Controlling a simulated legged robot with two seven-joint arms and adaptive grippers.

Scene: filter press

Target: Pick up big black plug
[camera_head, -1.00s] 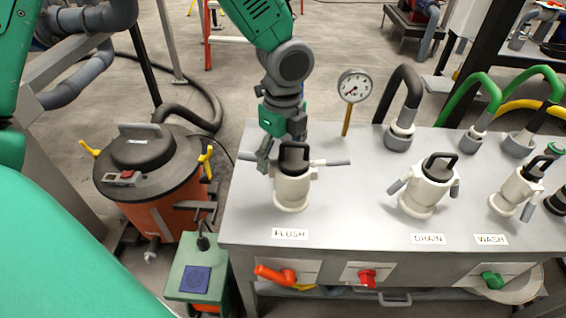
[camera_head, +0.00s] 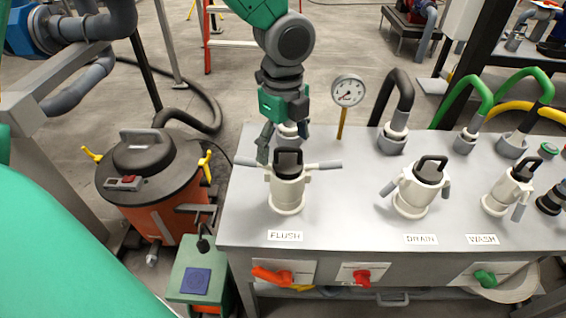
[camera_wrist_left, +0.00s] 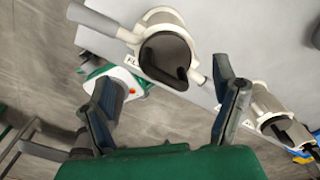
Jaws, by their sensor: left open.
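A black plug (camera_head: 288,161) with a loop handle sits upright in the white FLUSH coupling (camera_head: 287,194), whose two side levers stick out. Similar black plugs sit in the DRAIN coupling (camera_head: 429,170) and the smaller WASH coupling (camera_head: 523,171). My left gripper (camera_head: 277,146) is just behind the FLUSH plug, pointing down at the table. In the left wrist view, its two fingers (camera_wrist_left: 170,75) are spread wide with nothing between them gripped. The FLUSH plug (camera_wrist_left: 166,60) shows just ahead of the fingertips. I cannot tell whether a finger touches the lever. My right gripper is out of view.
The grey table (camera_head: 340,215) has clear room between FLUSH and DRAIN. A pressure gauge (camera_head: 348,91) and hose elbows (camera_head: 397,100) stand behind. An orange drum with a dark lid (camera_head: 150,170) stands left. Valve handles (camera_head: 272,276) line the table's front.

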